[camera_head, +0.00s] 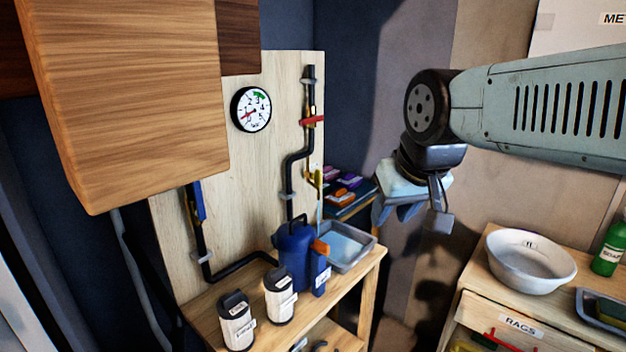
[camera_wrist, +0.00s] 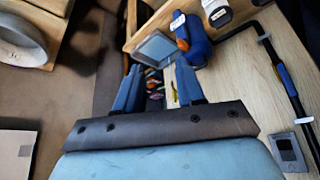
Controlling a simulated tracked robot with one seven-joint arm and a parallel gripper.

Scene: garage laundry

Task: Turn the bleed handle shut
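A small yellow handle (camera_head: 318,178), which looks like the bleed handle, stands upright on a brass fitting low on the right-hand black pipe. A thin pale stream seems to fall from the fitting toward a grey tray (camera_head: 369,262) holding bluish liquid. My gripper (camera_head: 392,212) hangs in the air to the right of the handle, apart from it. In the wrist view my gripper (camera_wrist: 156,76) is open with nothing between its fingers. A small yellow piece (camera_wrist: 174,92), likely the handle, shows beside the right finger, partly hidden.
A red handle (camera_head: 312,120) sits higher on the same pipe, a blue handle (camera_head: 197,202) on the left pipe. A gauge (camera_head: 251,109) is on the board. A blue jug (camera_head: 293,256) and white bottles (camera_head: 237,322) crowd the bench. A wooden cabinet (camera_head: 125,95) juts out upper left.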

